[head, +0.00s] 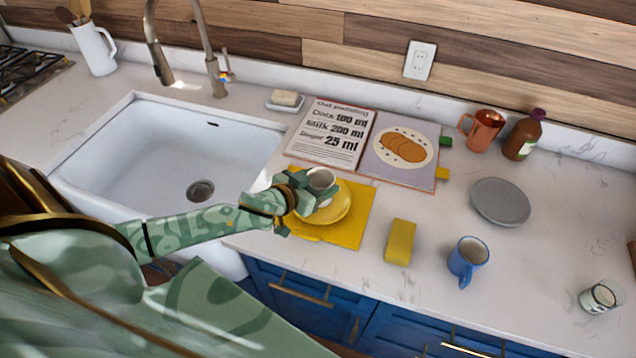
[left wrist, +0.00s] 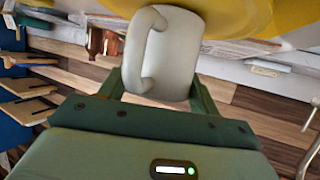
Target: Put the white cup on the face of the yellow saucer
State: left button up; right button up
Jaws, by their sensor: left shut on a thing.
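The white cup (head: 322,180) is held in my left gripper (head: 308,191), over the left part of the yellow saucer (head: 341,208). The saucer lies on a yellow cloth (head: 353,238) at the front of the counter. In the left wrist view the white cup (left wrist: 172,58) sits between the two fingers, its handle to the left, and the yellow saucer (left wrist: 240,14) shows at the top. I cannot tell whether the cup's base touches the saucer. The gripper hides part of the saucer's left side. My right gripper is not in view.
A recipe book (head: 330,135) lies behind the saucer. A yellow sponge (head: 400,242), blue mug (head: 468,260), grey plate (head: 500,202), copper mug (head: 482,130) and brown bottle (head: 523,136) stand to the right. The sink (head: 165,150) is on the left. Counter right of the sponge has free room.

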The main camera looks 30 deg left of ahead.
pick_arm(q)
jog(key=shift+r, duration=0.1)
jog(key=shift+f, duration=0.2)
jog(key=o, duration=1.1)
jog(key=shift+r, duration=0.1)
jog(key=shift+r, duration=0.15)
jog(key=p+v, duration=0.1)
jog(key=v, duration=1.1)
jog(key=shift+d, duration=0.1)
